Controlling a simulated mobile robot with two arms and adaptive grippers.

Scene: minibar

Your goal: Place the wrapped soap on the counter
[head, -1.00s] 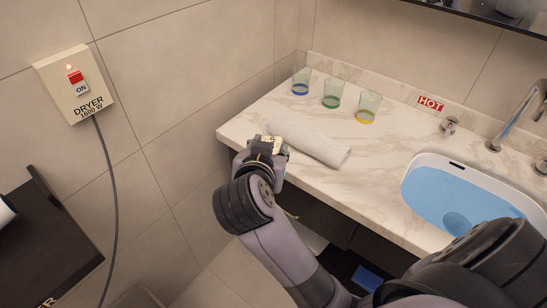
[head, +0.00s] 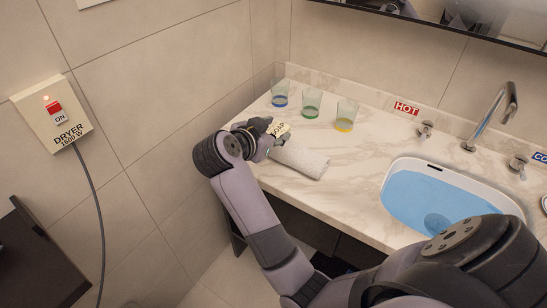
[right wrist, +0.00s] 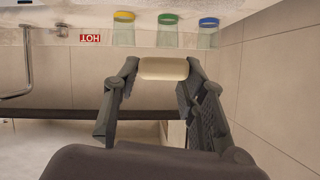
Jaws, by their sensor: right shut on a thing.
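In the right wrist view the soap (right wrist: 163,69) sits crosswise between the two fingertips of the gripper (right wrist: 162,72). The marble counter (head: 345,165) lies under and beyond the soap. Whether the soap touches the counter cannot be told. My left gripper is not in view.
A rolled white towel (head: 301,159) lies just right of the gripper. Three glasses with blue (head: 280,95), green (head: 312,103) and yellow (head: 346,117) bottoms stand behind. A water-filled sink (head: 430,199) is at the right. Bare marble lies between towel and sink.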

